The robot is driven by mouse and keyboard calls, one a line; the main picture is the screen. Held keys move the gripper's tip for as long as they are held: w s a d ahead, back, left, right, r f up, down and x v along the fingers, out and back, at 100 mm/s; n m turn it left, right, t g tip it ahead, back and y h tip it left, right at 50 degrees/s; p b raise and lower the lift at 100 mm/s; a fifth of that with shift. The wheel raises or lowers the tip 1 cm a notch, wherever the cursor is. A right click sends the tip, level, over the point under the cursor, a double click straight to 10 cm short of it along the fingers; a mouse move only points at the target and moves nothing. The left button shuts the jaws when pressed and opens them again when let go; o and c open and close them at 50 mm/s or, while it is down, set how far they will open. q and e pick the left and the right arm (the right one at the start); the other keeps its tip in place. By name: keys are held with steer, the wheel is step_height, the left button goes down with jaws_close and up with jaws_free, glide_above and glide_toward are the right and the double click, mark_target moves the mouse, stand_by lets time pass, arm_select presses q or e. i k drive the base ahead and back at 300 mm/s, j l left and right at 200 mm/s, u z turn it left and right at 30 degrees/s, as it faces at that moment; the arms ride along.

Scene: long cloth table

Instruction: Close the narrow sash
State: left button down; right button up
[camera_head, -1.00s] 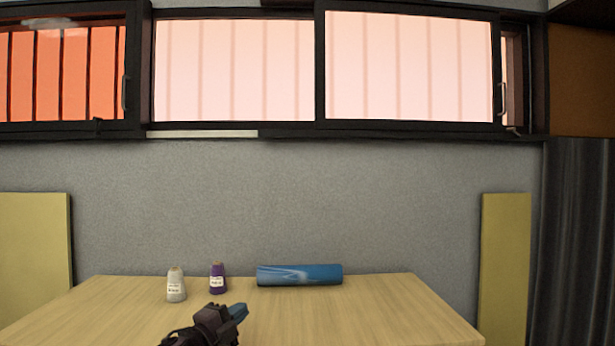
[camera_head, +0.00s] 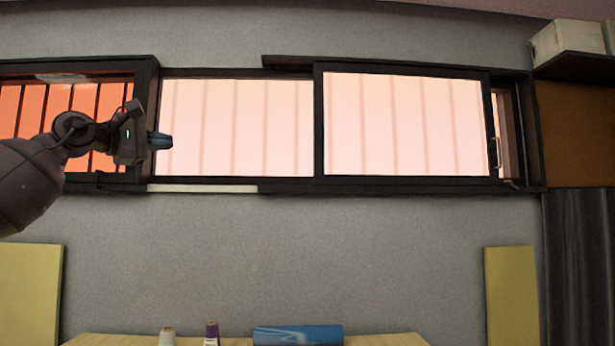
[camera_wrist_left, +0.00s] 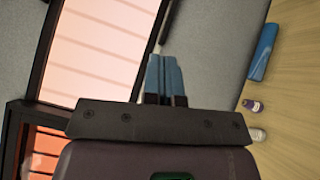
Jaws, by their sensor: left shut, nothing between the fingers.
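A long dark-framed window crosses the wall. A dark-framed sash (camera_head: 405,181) with pale pink panes and a handle (camera_head: 495,153) stands at its right, with a narrow gap to the jamb on its right. Another dark-framed sash (camera_head: 146,88) with orange panes is at the left, cut by the picture edge and partly behind my arm. I cannot tell which is the narrow sash. My left gripper (camera_head: 160,141) is shut and empty, in front of the left sash's right stile, pointing right. Its blue fingers (camera_wrist_left: 164,75) lie together in the left wrist view. My right gripper is out of view.
Below, a wooden table (camera_head: 385,341) bears a blue roll (camera_head: 298,335), a white spool (camera_head: 167,338) and a purple spool (camera_head: 212,334). Yellow panels (camera_head: 511,295) lean at both sides. A shelf (camera_head: 575,66) with boxes is at upper right. The wall below the window is clear.

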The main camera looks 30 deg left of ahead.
mark_target(374, 125)
steer(key=i, duration=1.45)
